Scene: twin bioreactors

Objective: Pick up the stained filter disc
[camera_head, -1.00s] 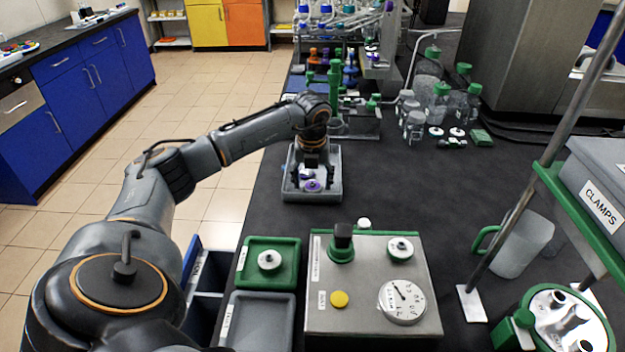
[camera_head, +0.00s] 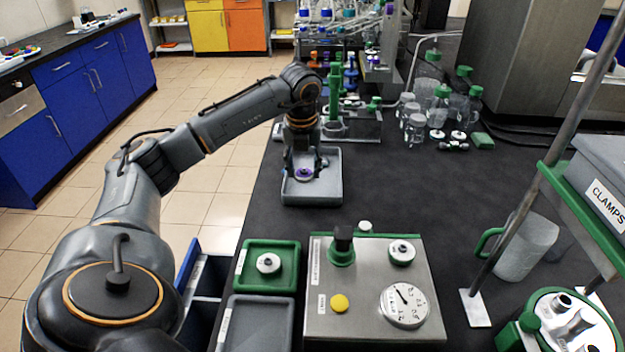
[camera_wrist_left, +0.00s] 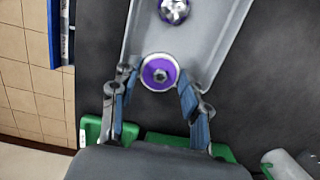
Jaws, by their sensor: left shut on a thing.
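The stained filter disc (camera_head: 304,174), purple with a pale rim, is between the fingers of my left gripper (camera_head: 304,169), which is shut on it. The disc appears over the grey tray (camera_head: 327,199). In the left wrist view the same disc (camera_wrist_left: 160,72) shows its purple top and dark centre hub between the blue-padded fingertips. A second disc with purple marks (camera_wrist_left: 174,10) lies in the tray farther up that view; in the head view I cannot make it out behind the gripper. My right gripper is not in view.
A green tray with a white disc (camera_head: 268,263) stands in front, beside a steel instrument box (camera_head: 362,310) with a gauge. Glass bottles (camera_head: 438,105) and a rack stand behind the tray. The dark bench to the tray's right is clear.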

